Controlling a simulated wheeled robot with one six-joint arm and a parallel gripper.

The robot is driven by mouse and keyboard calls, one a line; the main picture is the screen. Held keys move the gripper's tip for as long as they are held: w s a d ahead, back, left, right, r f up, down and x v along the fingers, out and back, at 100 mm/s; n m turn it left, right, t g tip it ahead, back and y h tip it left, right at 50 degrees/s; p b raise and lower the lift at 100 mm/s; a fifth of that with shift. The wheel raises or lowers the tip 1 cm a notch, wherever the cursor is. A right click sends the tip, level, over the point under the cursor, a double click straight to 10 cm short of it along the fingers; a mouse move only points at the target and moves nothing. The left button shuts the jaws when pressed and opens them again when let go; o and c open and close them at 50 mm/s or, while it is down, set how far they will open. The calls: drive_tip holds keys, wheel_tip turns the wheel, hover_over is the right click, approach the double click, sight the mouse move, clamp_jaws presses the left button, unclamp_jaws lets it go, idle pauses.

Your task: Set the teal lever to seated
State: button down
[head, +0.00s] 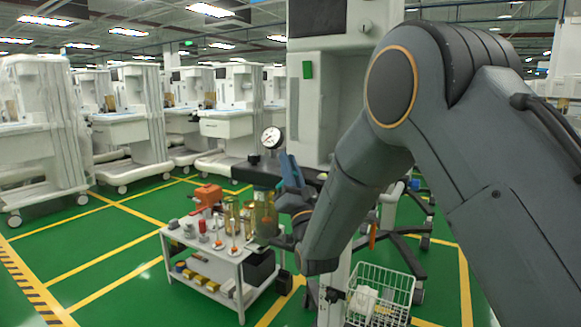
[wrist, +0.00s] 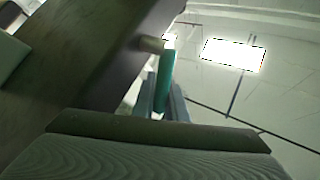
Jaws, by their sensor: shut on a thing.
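The teal lever (wrist: 165,82) shows in the wrist view as a narrow bar, with a pale pin (wrist: 151,44) at its upper end reaching to a dark block (wrist: 95,60). My gripper (wrist: 162,105) has its two blue-grey fingers on either side of the lever and is shut on it. In the head view my gripper (head: 290,168) is beside the dark block (head: 256,171), which carries a round gauge (head: 272,137) on top and a glass canister (head: 264,214) below. I cannot make out the lever there, nor read any seated mark.
A white trolley (head: 205,252) with an orange tool (head: 207,197) and several small items stands below left. A wire basket (head: 380,292) is low at the right. Wrapped white carts (head: 40,130) line the back left. Green floor is open at the left.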

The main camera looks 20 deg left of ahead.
drive_tip(key=shift+s+a, duration=0.1)
drive_tip(key=c, duration=1.8)
unclamp_jaws()
drive_tip(key=shift+o, duration=0.2)
drive_tip(key=shift+d, duration=0.2)
drive_tip(key=shift+w+p, duration=0.2)
drive_tip(key=shift+p, duration=0.15)
